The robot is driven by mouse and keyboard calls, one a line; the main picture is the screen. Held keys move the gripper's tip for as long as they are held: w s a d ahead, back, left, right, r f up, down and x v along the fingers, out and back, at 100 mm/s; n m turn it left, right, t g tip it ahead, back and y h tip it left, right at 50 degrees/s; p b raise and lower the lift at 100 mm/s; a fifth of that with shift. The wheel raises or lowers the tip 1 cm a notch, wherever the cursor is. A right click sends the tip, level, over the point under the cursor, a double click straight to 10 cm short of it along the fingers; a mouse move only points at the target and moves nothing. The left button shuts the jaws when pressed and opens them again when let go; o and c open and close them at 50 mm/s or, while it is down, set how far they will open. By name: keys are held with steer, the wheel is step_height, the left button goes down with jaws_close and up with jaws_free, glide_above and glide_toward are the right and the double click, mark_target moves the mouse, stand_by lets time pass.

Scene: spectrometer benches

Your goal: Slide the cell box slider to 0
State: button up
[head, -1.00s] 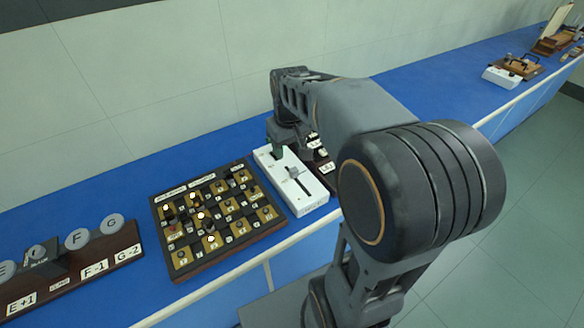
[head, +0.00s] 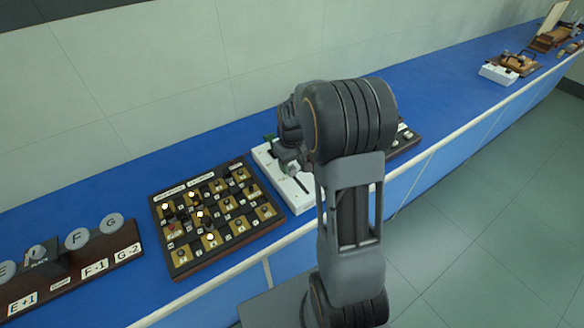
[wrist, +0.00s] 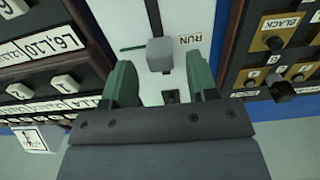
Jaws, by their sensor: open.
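The cell box is the white box (head: 262,158) on the blue bench, partly hidden by my arm in the head view. In the wrist view its white top (wrist: 188,12) has a dark slot, a grey slider knob (wrist: 160,54) and a RUN label beside the knob. My gripper (wrist: 159,72) is open, with one green finger on each side of the knob. Gaps show between knob and fingers; whether the fingers are level with it in height I cannot tell. The scale's 0 mark is not readable.
A dark board with brass squares and knobs (head: 215,215) stands close left of the box. A dark labelled unit (head: 405,140) is to its right, mostly behind my arm. A board with round discs (head: 75,260) is further left. Bare blue bench (head: 450,95) lies further right.

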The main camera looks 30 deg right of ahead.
steer(key=shift+f, duration=1.25)
steer(key=shift+c, duration=0.4)
jaws_close()
